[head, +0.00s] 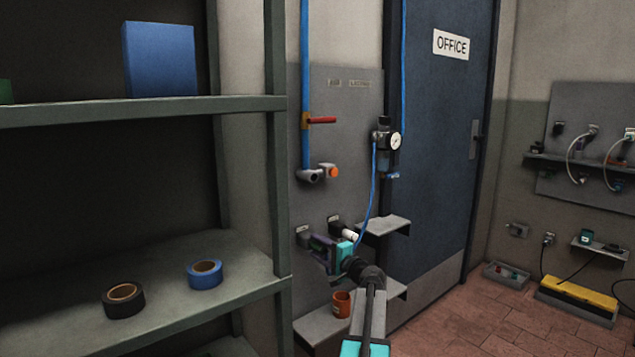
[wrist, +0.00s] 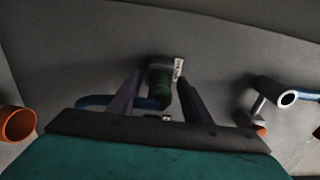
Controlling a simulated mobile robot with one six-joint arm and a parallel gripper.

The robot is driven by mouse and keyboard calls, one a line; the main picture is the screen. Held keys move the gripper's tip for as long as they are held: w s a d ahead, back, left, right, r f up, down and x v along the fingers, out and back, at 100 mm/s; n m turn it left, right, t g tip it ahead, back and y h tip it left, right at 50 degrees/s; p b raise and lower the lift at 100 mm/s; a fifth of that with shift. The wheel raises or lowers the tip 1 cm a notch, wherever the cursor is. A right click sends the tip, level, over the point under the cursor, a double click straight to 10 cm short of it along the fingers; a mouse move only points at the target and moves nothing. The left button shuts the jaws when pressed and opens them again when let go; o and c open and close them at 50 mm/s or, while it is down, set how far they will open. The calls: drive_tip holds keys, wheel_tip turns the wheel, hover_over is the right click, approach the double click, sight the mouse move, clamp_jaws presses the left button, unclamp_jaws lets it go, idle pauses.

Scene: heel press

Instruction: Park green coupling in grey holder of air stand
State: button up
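The green coupling (wrist: 160,88) is between the two fingers of my gripper (wrist: 159,82) in the wrist view. A narrow gap shows on each side of it, so the fingers look open around it. Its far end meets a grey holder (wrist: 158,61) with a white label, at the panel; I cannot tell how fully it sits in it. A blue hose (wrist: 90,100) runs left behind a finger.
An orange cup (head: 341,303) stands below. A pipe outlet with an orange knob (head: 332,171) juts out above. A shelf rack (head: 262,262) stands close on the left.

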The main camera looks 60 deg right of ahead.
drive_tip(key=shift+s, duration=0.15)
drive_tip(key=p+v, duration=0.1)
drive_tip(key=v, duration=1.2)
drive_tip(key=shift+s+a, duration=0.2)
drive_tip(key=shift+s, duration=0.05)
drive_tip(key=shift+w, duration=0.1)
